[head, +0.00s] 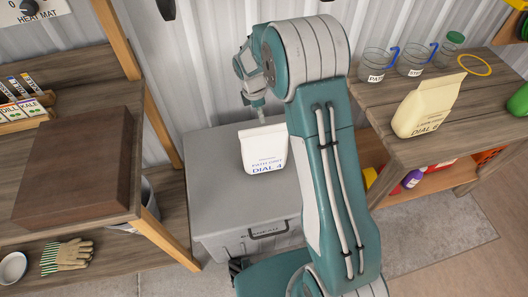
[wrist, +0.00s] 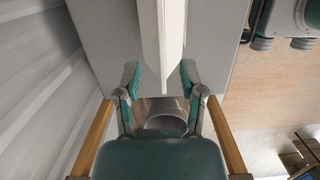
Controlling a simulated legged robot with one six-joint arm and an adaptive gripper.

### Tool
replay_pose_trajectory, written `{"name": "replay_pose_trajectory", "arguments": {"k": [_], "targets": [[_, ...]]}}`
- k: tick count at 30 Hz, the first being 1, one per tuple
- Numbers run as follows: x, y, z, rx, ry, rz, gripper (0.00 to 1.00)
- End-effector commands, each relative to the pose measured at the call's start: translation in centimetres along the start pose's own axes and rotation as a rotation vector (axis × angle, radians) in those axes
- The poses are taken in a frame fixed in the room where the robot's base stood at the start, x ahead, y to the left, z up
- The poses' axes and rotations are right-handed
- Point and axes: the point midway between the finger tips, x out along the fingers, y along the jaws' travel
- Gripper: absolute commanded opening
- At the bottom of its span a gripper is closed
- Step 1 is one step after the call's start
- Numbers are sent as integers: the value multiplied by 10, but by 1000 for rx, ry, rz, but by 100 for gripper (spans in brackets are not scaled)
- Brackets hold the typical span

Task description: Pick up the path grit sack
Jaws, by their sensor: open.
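The path grit sack (head: 263,150) is a white bag with blue print reading "PATH GRIT DIAL 4". It stands upright on a grey lidded box (head: 215,165); my arm covers its right edge in the head view. In the wrist view the sack (wrist: 161,40) shows edge-on as a narrow pale shape. My gripper (wrist: 160,78) is open, with one finger on each side of the sack's near end and gaps visible between. In the head view my gripper (head: 258,105) is just above the sack's top, partly hidden by my arm.
A cream sack (head: 427,105) and several labelled cups, one marked PATH (head: 376,66), stand on the right bench (head: 385,95). The left bench holds a brown block (head: 75,165) and seed packets (head: 20,107). A corrugated wall (head: 205,90) stands close behind the box.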

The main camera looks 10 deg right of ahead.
Motion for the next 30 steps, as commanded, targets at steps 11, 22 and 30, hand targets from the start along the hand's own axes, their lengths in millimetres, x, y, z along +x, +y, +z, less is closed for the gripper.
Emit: {"name": "replay_pose_trajectory", "arguments": {"k": [11, 22, 30], "targets": [[38, -1, 0, 1, -1, -1, 51], [83, -1, 0, 3, 0, 1, 51], [83, -1, 0, 2, 0, 1, 51]]}}
